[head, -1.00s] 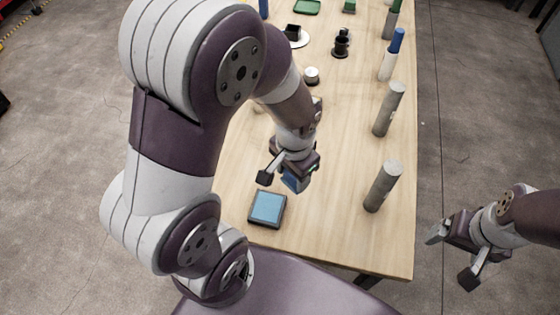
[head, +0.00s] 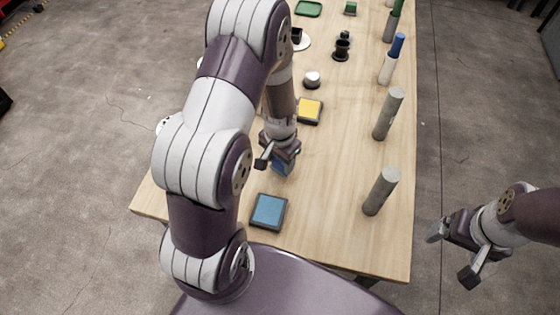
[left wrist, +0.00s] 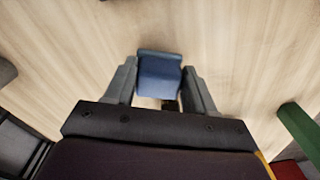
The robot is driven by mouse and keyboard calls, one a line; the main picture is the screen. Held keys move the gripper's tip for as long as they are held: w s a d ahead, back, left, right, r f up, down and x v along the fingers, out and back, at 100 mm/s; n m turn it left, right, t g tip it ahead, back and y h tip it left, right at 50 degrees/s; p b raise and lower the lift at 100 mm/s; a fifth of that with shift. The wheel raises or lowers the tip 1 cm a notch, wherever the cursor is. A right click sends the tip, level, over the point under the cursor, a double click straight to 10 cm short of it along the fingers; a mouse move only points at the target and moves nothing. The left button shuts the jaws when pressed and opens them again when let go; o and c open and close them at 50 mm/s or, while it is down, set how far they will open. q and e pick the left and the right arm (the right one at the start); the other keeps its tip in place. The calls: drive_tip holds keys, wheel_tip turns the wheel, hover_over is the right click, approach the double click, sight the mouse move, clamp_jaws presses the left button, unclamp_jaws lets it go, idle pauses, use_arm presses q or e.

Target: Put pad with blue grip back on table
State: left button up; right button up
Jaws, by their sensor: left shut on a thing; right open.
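My left gripper (head: 272,166) is shut on the pad with blue grip (head: 281,168), and one of its fingers partly covers it. In the left wrist view the blue grip (left wrist: 158,75) sits between the two fingers, with wood tabletop around it. I cannot tell how far it is above the table (head: 330,215). A square dark-framed block with a blue top (head: 268,211) lies flat near the table's front edge, in front of the gripper. My right gripper (head: 453,254) is open and empty, off the right side of the table.
A similar yellow-topped block (head: 310,110) lies beyond my left gripper. Grey cylinders (head: 381,190) (head: 388,113) stand along the right edge, with a blue-topped one (head: 391,60) farther back. A white round piece (head: 312,79) and a black piece (head: 342,48) stand farther back. Mid-table is clear.

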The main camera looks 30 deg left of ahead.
use_arm(q)
drive_tip(key=shift+f, duration=0.75)
drive_tip(key=shift+w+f, duration=0.15)
drive_tip(key=shift+f, duration=0.2)
drive_tip(key=shift+f, duration=0.15)
drive_tip(key=o, duration=1.1)
